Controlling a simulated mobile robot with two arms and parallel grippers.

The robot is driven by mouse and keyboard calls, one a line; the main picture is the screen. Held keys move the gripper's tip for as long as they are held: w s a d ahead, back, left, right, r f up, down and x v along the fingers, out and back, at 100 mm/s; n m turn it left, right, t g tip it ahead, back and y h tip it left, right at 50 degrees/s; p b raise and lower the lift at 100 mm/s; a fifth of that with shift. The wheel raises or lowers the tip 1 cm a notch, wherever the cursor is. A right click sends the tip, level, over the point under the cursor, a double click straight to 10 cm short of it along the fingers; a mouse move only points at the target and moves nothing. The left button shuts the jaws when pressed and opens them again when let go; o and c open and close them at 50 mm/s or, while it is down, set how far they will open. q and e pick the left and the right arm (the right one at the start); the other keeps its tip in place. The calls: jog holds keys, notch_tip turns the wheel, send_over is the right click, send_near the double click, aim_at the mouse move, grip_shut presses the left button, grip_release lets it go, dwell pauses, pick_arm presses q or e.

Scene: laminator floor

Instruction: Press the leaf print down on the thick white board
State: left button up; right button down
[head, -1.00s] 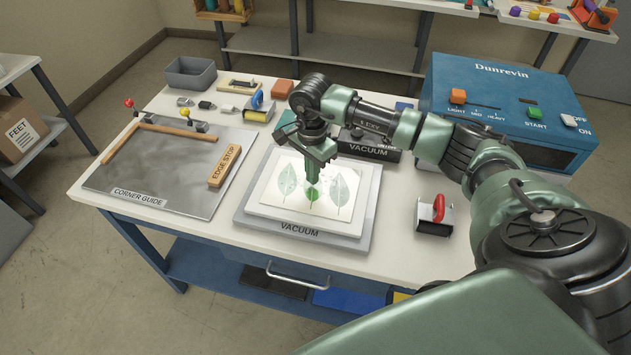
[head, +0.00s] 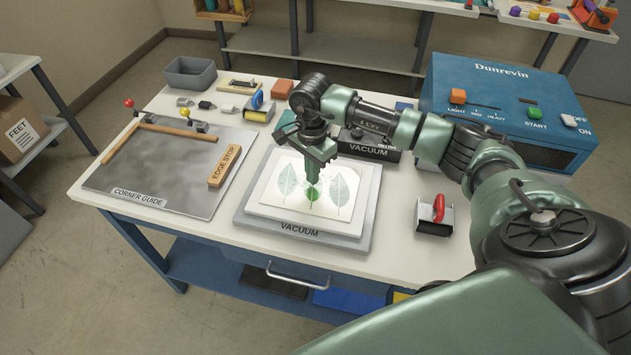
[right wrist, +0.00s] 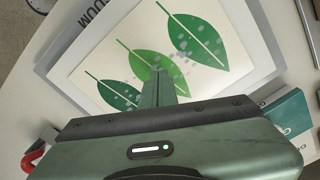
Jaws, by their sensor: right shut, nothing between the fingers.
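The leaf print (head: 268,195), a pale sheet with three green leaves, lies on the thick white board (head: 300,228). The board rests on a grey plate marked VACUUM (head: 245,221). My right gripper (head: 312,182) points down over the middle leaf, its fingers shut and empty. The fingertips are at or just above the print; I cannot tell whether they touch. In the right wrist view, pale blotches (right wrist: 178,45) show on the print (right wrist: 152,22) around the upper leaf and the middle leaf. The fingers hide part of the middle leaf. My left gripper is not in view.
A grey corner guide board (head: 150,180) with an EDGE STOP block (head: 224,166) lies to the left. A black vacuum unit (head: 368,147) stands behind the plate.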

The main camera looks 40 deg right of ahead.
jog(key=shift+f+b, duration=0.75)
jog(key=shift+f, duration=0.1)
dwell(0.5)
jog(key=shift+s+f, duration=0.1)
jog(key=shift+s, duration=0.05)
dwell(1.6)
jog(key=shift+r+p, duration=1.6)
jog(key=shift+r, duration=2)
